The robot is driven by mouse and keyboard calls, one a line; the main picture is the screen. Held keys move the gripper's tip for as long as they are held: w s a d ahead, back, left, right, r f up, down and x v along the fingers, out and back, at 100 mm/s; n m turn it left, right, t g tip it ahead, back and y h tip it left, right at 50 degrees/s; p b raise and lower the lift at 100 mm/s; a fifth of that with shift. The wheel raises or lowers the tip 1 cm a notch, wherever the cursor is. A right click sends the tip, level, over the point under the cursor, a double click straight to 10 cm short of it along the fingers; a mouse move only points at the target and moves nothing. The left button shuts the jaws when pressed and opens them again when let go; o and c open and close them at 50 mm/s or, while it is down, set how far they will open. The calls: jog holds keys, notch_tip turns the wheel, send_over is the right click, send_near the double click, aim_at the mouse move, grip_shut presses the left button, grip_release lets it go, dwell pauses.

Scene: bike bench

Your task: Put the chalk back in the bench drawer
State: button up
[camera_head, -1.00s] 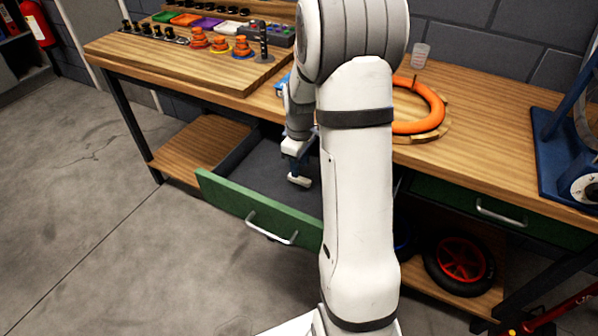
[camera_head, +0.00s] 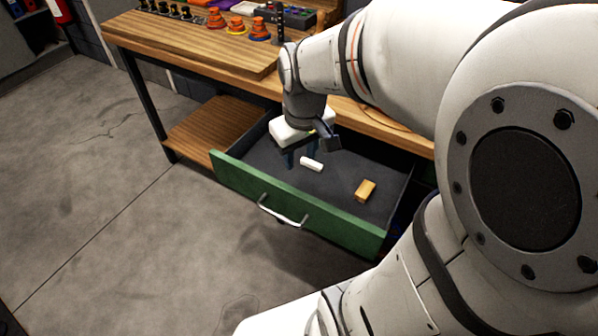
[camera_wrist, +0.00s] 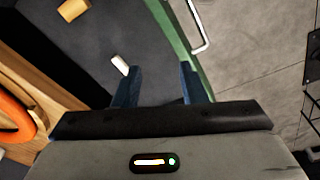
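The white chalk (camera_head: 312,164) lies in the open green-fronted bench drawer (camera_head: 297,211), on its dark grey floor. It also shows in the wrist view (camera_wrist: 120,65), just outside the tip of the left blue finger. I cannot tell if it touches that finger. My gripper (camera_head: 300,160) points down inside or just above the drawer. In the wrist view my gripper (camera_wrist: 158,69) has its two fingers well apart, with only the drawer floor between them.
A wooden block (camera_head: 365,190) lies in the drawer, right of the chalk. The drawer's handle (camera_head: 282,212) sticks out in front. The wooden bench top (camera_head: 190,46) is above and behind my gripper, with orange items (camera_head: 260,29) on it. The concrete floor is clear at left.

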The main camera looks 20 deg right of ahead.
jog(key=s+a+m, duration=0.2)
jog(key=s, duration=0.4)
jog(key=shift+s+a+t, duration=0.25)
jog(key=shift+s+t, duration=0.05)
jog(key=shift+s, duration=0.05)
